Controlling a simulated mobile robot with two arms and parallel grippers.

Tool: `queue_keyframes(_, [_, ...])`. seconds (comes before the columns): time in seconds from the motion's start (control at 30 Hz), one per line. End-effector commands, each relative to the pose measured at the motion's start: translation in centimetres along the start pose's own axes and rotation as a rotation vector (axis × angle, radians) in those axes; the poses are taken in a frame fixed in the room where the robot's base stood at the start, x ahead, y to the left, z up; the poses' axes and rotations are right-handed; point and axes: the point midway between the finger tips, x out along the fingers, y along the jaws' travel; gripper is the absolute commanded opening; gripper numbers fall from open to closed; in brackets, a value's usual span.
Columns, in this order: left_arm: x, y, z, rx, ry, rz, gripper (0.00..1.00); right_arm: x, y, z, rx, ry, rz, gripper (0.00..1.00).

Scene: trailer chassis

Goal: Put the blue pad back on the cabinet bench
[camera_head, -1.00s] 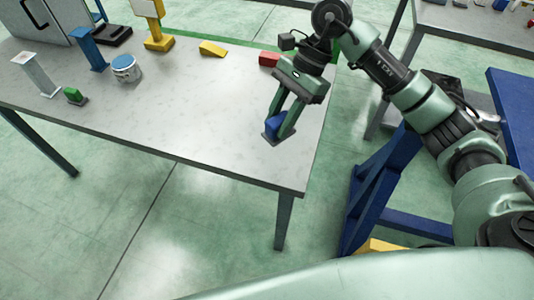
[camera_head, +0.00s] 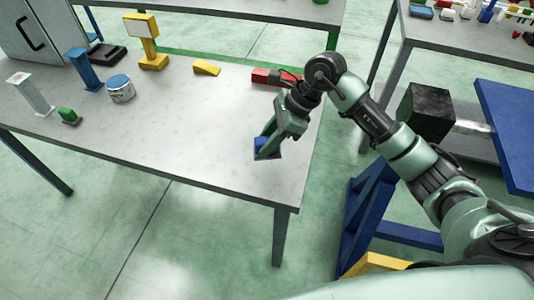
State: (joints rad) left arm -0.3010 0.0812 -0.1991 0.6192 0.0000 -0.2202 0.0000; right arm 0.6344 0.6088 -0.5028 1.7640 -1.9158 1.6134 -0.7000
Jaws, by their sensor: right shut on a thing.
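The blue pad (camera_head: 263,143) is a small blue block on a flat dark base, near the right end of the grey bench (camera_head: 180,130). My right gripper (camera_head: 272,139) comes down over it from above and is shut on it. The fingers hide part of the pad. I cannot tell whether its base touches the bench top. The grey cabinet (camera_head: 38,38) with a black handle stands at the bench's far left corner. My left gripper is not in view.
A red block (camera_head: 261,76) lies behind my right gripper. A yellow wedge (camera_head: 207,68), a yellow stand (camera_head: 150,45), a white can with a blue lid (camera_head: 120,88), a blue post (camera_head: 80,67), a grey post (camera_head: 32,92) and a green block (camera_head: 68,115) stand farther left. The bench's middle is clear.

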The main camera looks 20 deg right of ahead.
Motion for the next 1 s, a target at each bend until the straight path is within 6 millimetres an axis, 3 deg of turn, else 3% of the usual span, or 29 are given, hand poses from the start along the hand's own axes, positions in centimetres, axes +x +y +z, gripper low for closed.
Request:
queue_keyframes(0.53, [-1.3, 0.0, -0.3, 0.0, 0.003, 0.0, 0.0, 5.4, 0.0, -3.1, 0.001, -0.001, 0.002, 0.0])
queue_keyframes(0.9, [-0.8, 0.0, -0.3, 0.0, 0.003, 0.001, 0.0, 6.0, 0.0, -3.5, -0.002, 0.0, -0.002, 0.0])
queue_keyframes(0.93, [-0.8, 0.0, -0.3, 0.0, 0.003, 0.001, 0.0, 6.0, 0.0, -3.5, -0.002, 0.0, -0.001, 0.32])
queue_keyframes(1.0, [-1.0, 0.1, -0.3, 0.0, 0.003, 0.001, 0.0, 5.9, 0.0, -3.4, -0.002, 0.0, -0.001, 0.51])
